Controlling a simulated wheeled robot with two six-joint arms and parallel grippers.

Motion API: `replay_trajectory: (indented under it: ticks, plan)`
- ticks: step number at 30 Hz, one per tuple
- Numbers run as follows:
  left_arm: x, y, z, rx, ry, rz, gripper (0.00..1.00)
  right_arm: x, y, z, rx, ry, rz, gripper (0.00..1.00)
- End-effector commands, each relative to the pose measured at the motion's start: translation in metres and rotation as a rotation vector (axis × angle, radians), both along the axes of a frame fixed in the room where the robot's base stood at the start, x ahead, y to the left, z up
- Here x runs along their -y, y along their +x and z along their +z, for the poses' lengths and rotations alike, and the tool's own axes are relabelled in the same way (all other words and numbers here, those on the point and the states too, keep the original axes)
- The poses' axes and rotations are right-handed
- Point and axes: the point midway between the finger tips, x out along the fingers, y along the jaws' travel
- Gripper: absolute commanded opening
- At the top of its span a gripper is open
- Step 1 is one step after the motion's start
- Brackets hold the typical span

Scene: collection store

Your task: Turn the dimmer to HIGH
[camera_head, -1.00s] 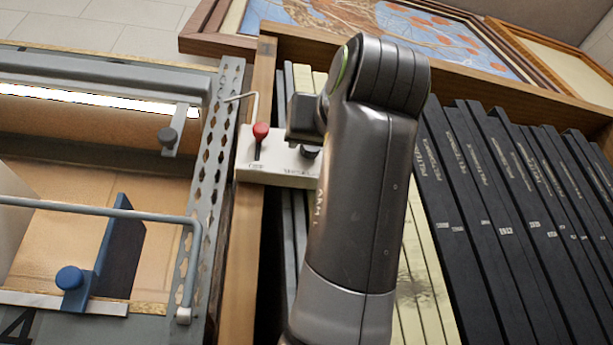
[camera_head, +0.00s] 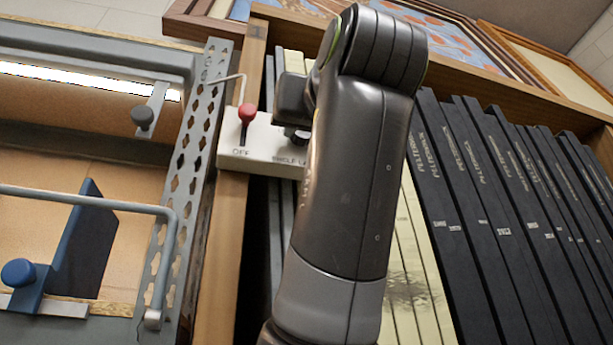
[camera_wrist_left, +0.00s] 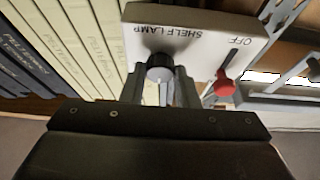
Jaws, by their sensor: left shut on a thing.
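A pale control box (camera_head: 240,157) is fixed at the shelf's wooden post in the head view, marked OFF and SHELF LAMP. A lever with a red knob (camera_head: 246,112) stands on it over OFF; this red knob also shows in the left wrist view (camera_wrist_left: 224,88). The black round dimmer knob (camera_wrist_left: 159,66) sits by the SHELF LAMP label. My left gripper (camera_wrist_left: 161,88) is shut on the dimmer knob, one finger on each side. In the head view my left arm hides the box's right part. The word HIGH and the knob's pointer are not visible. My right gripper is not in view.
Black bound volumes (camera_head: 480,190) fill the shelf on the right, with pale ones (camera_head: 418,260) beside my arm. A perforated metal upright (camera_head: 185,170) and a grey rail frame (camera_head: 90,205) stand left. Framed pictures (camera_head: 450,50) lie on top.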

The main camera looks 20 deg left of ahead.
Motion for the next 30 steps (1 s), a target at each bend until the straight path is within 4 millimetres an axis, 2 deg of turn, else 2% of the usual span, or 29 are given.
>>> replay_trajectory:
  ticks: [2,14,30]
  plan:
    - [-0.001,0.001,0.000,-0.002,-0.001,0.001,0.05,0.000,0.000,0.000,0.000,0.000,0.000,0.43]
    - [-0.003,0.001,-0.002,-0.047,0.062,0.003,0.05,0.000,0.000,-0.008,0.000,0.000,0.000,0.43]
    - [-0.006,-0.002,0.000,-0.304,0.443,0.003,0.05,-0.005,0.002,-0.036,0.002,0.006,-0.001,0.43]
